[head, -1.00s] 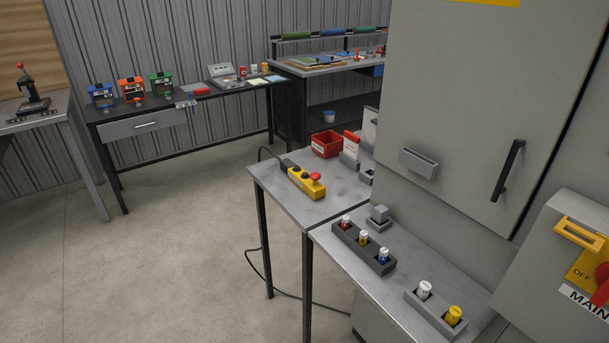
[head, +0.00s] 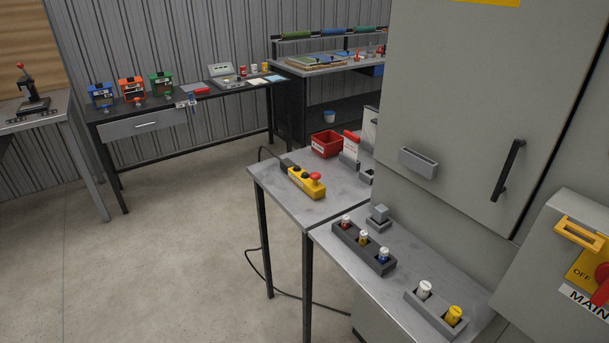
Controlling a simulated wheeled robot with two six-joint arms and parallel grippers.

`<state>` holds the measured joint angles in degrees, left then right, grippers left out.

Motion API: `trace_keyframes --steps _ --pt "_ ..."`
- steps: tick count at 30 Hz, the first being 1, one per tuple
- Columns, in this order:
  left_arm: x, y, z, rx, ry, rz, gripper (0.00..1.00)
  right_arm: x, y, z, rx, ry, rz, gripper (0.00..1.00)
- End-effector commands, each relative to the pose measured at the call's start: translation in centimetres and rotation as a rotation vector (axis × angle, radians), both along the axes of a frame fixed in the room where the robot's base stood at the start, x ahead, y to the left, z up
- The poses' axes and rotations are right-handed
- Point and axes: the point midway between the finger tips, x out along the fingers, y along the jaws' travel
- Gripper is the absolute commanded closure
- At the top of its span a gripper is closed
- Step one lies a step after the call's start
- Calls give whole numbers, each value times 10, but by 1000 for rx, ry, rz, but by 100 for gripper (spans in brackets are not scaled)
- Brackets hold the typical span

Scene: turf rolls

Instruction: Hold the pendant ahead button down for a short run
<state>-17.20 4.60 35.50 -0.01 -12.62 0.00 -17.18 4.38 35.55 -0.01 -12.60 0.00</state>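The yellow pendant (head: 306,183) lies on the grey metal table (head: 290,205) in the middle of the head view. It has a red mushroom button (head: 315,177) at its near right end and dark buttons (head: 295,170) toward its far left end. I cannot read any label on the buttons, so I cannot tell which is the ahead button. A dark cable runs from the pendant's far end over the table edge and down to the floor. Neither of my grippers shows in the head view.
A dark rack (head: 364,247) with coloured fuse-like plugs and a grey rack (head: 436,313) stand on the nearer table. A red bin (head: 327,144) stands behind the pendant. A grey cabinet (head: 460,110) rises at the right. The concrete floor (head: 180,260) at the left is open.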

Motion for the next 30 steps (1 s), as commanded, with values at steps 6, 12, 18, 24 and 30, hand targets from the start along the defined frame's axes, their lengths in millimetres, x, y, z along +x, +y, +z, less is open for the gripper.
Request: trace_keyframes --steps 6,12,18,24,30 --pt "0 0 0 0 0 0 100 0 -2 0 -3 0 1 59" --pt "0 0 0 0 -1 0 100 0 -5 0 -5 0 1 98" --pt "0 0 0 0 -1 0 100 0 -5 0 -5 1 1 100" --pt "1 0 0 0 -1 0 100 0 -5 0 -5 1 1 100" --pt "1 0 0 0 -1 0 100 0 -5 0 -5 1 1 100"
